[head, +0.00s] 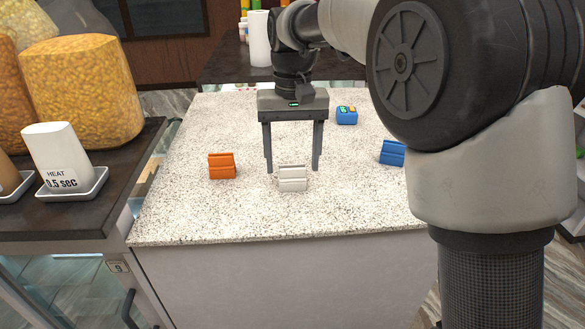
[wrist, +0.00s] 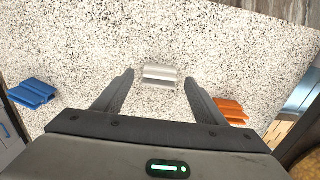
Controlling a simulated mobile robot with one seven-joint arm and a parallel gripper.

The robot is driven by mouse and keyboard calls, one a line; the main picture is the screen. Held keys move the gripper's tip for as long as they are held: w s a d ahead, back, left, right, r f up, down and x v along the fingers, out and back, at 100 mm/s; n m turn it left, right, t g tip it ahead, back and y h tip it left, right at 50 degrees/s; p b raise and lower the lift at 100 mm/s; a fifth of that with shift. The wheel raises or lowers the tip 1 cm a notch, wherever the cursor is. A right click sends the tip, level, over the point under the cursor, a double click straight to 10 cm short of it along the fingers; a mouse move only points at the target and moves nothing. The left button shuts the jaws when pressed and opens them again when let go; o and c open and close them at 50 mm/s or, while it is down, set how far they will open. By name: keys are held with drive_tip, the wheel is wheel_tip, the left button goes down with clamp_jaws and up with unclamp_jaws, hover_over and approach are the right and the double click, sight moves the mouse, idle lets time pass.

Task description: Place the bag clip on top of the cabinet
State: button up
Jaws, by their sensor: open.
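I cannot tell which is the bag clip. My gripper (head: 293,168) is open and empty, pointing down over the stone top, with the white piece close to its fingertips. In the wrist view the white piece (wrist: 160,76) shows between the open fingers (wrist: 159,80). The orange piece (wrist: 231,110) is to the right there, the blue one (wrist: 32,93) to the left. The stone top covers a pale cabinet-like body (head: 280,285).
A dark counter (head: 95,215) at the left bears a white packet (head: 60,155) on a dish and large snack bags (head: 85,90). My arm covers the right side. The front of the stone top is clear.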

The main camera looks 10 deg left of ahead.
sight(293, 168)
wheel_tip(293, 168, up, 9)
drive_tip(key=p, duration=0.1)
drive_tip(key=s+d+r+m+t, duration=0.1)
drive_tip(key=s+d+r+t, duration=0.2)
drive_tip(key=d, duration=0.6)
drive_tip(key=s+d+f+m+t, duration=0.1)
drive_tip(key=s+d+f, duration=0.3)
drive_tip(key=s+d, duration=0.3)
drive_tip(key=s+d+f+m+t, duration=0.1)
drive_tip(key=s+d+f, duration=0.4)
drive_tip(key=s, duration=0.6)
drive_tip(key=d, duration=0.2)
drive_tip(key=shift+s+d+t, duration=0.3)
drive_tip(key=shift+d, duration=0.05)
